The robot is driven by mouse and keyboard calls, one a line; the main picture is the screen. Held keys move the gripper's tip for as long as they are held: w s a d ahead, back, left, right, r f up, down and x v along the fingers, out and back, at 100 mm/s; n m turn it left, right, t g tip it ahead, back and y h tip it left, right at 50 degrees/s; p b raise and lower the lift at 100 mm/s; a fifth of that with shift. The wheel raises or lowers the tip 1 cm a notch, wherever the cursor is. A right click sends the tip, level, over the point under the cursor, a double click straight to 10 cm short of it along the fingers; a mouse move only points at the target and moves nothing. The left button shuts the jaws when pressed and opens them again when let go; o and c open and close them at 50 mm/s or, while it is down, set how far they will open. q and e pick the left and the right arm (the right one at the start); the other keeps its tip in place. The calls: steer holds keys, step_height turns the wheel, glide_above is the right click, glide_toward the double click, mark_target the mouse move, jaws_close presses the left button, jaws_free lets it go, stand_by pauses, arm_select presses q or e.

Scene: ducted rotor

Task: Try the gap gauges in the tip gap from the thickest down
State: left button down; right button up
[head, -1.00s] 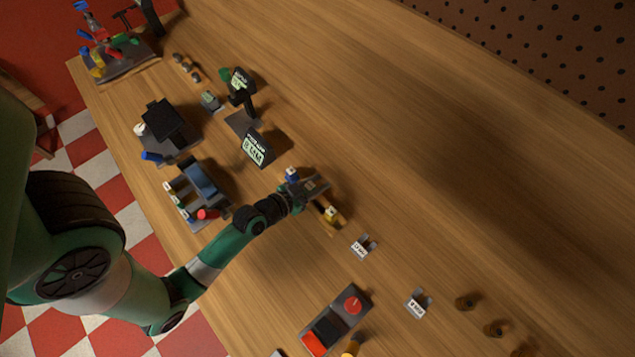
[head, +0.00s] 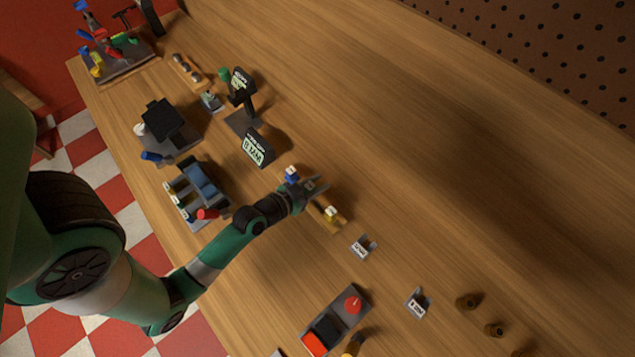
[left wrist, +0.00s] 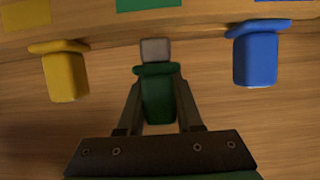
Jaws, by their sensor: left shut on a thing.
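My left gripper (head: 312,187) is at the small wooden rack (head: 325,221). In the left wrist view its fingers are shut on a green-handled gauge (left wrist: 158,98). A grey end (left wrist: 155,50) shows beyond the green collar, against the rack edge; I cannot tell whether it is clear of the rack. A yellow-handled gauge (left wrist: 64,75) is in the rack to the left and a blue-handled gauge (left wrist: 256,58) to the right, their collars at the rack edge. The head view also shows the blue one (head: 291,174) and the yellow one (head: 331,212). My right gripper is out of view.
Two small display stands (head: 257,147) are behind the rack. A dark block with a red knob (head: 352,303) and small labelled holders (head: 363,247) lie nearer the lower right. The upper right table is clear.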

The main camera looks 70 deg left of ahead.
arm_select(q)
steer(key=shift+f+b, duration=1.25)
steer(key=shift+f, duration=0.1)
stand_by(0.4)
stand_by(0.5)
steer(key=c, duration=0.5)
jaws_free()
steer(key=b+v, duration=0.2)
steer(key=v, duration=0.8)
steer(key=shift+s+f, duration=0.1)
steer(key=shift+s, duration=0.15)
steer(key=shift+s+d+r+b, duration=0.3)
steer(key=shift+s+d+r, duration=0.05)
steer(key=shift+s+r, duration=0.1)
steer(key=shift+r, duration=0.1)
